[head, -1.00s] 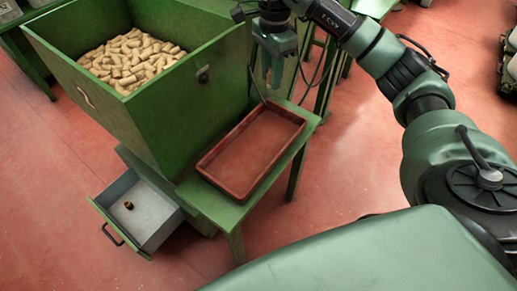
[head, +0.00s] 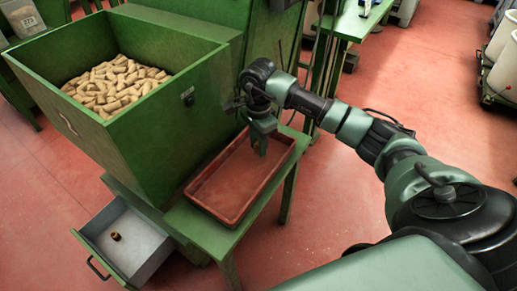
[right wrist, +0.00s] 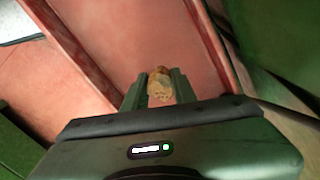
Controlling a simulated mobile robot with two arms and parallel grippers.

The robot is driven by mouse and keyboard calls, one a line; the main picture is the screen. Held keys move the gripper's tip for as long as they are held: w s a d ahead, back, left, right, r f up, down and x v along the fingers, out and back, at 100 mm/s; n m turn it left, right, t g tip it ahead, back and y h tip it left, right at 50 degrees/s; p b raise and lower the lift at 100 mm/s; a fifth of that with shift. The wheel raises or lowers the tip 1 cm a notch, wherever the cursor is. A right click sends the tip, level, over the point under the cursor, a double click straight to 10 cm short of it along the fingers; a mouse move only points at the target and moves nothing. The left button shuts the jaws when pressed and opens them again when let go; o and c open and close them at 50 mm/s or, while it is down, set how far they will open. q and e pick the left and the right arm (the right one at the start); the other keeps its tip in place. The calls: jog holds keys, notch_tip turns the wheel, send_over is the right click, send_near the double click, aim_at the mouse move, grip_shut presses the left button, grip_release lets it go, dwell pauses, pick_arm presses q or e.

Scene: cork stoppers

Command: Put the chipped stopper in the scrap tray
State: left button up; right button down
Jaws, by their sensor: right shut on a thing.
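My right gripper (head: 262,150) is over the far part of a reddish-brown tray (head: 226,216), pointing down. It is shut on a light tan cork stopper (right wrist: 160,86), which shows between the two fingers in the right wrist view; its end looks uneven, but I cannot tell a chip clearly. The tray's bare floor (right wrist: 125,35) shows beyond the stopper in that view, and I see nothing lying in it. In the head view the stopper is hard to make out. My left gripper is not in view.
A green hopper (head: 150,140) full of corks (head: 115,86) stands left of the tray. Below it, an open drawer (head: 140,250) holds a small dark brown stopper (head: 115,237). The tray rests on a green bench (head: 207,228). Red floor lies open to the right.

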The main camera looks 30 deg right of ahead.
jog(key=shift+f, duration=0.8)
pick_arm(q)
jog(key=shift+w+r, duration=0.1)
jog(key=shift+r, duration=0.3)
pick_arm(e)
jog(key=shift+f, duration=0.1)
jog(key=c, duration=1.1)
grip_release()
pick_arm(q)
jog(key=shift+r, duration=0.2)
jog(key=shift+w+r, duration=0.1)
pick_arm(e)
jog(key=shift+r, duration=0.45)
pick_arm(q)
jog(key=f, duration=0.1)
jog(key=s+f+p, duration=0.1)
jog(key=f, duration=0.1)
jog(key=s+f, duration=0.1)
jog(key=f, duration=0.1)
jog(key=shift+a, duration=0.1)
pick_arm(e)
notch_tip(320, 180, up, 11)
jog(key=shift+r, duration=0.1)
